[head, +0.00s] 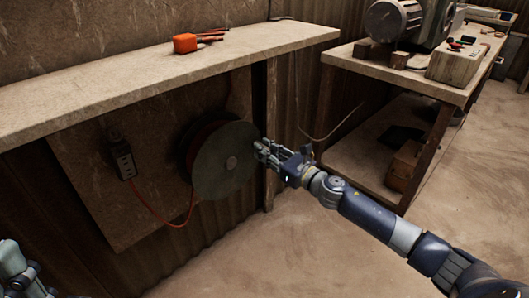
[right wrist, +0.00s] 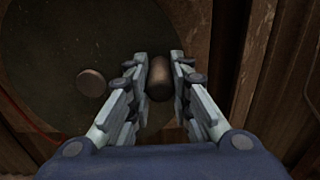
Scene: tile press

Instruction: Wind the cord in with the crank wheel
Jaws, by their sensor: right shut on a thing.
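The crank wheel (head: 222,162) is a grey-green disc on a reel mounted upright on a wooden board below the bench. A hub shows at its middle, also in the right wrist view (right wrist: 92,83). The orange cord (head: 160,216) hangs in a loop from the reel to a dark plug end at a socket box (head: 124,160). My right gripper (head: 262,150) is at the wheel's right rim. In the right wrist view its fingers are shut around the brown crank handle (right wrist: 160,79). Part of my left gripper (head: 12,262) shows at the lower left edge; its fingers are unclear.
The workbench top (head: 100,82) overhangs the reel and carries an orange tool (head: 186,43). A bench post stands just right of the wheel. A second bench (head: 350,52) with machines stands at the right. The floor in front is clear.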

